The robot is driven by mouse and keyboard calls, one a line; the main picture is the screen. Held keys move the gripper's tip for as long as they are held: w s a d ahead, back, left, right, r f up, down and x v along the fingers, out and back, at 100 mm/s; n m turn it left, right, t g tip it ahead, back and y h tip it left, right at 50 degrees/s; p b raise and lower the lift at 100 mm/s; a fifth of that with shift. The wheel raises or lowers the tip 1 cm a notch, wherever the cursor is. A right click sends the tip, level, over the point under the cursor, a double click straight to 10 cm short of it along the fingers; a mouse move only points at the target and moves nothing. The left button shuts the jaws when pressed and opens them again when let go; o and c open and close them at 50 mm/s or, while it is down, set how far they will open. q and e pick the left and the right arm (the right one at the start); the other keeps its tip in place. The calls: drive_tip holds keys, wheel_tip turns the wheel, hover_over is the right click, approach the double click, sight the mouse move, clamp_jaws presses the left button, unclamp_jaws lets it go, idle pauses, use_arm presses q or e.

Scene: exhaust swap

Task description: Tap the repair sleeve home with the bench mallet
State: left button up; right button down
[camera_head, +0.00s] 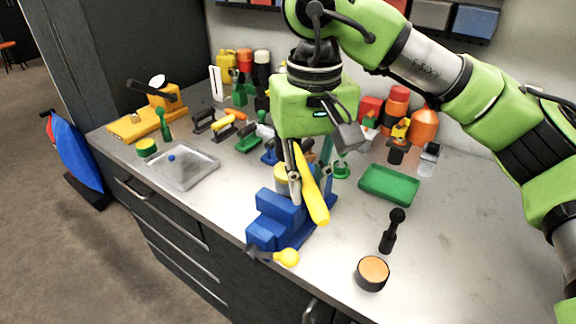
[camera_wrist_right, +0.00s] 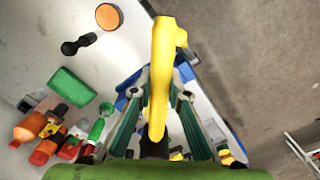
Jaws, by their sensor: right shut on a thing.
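My right gripper (camera_head: 295,198) is above the blue bench vise (camera_head: 278,217) and shut on a long yellow tool, which I take to be the bench mallet (camera_head: 314,193). The mallet hangs tilted, with its lower end over the vise. In the right wrist view the mallet (camera_wrist_right: 160,80) runs between the two fingers (camera_wrist_right: 162,90), and its far end has a short sideways block. A yellowish cylinder (camera_head: 281,181) shows behind the fingers near the vise; I cannot tell whether it is the repair sleeve. My left gripper is out of view.
A green tray (camera_head: 389,184), a black round-headed tool (camera_head: 392,231) and an orange-topped round tin (camera_head: 372,273) lie to the right. Bottles and tools crowd the back. The right front bench top is mostly clear.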

wheel_tip(320, 180, up, 2)
drive_tip(key=shift+r+p, duration=0.15)
drive_tip(key=shift+p, duration=0.2)
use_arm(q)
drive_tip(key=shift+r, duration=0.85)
use_arm(e)
drive_tip(key=shift+p, duration=0.3)
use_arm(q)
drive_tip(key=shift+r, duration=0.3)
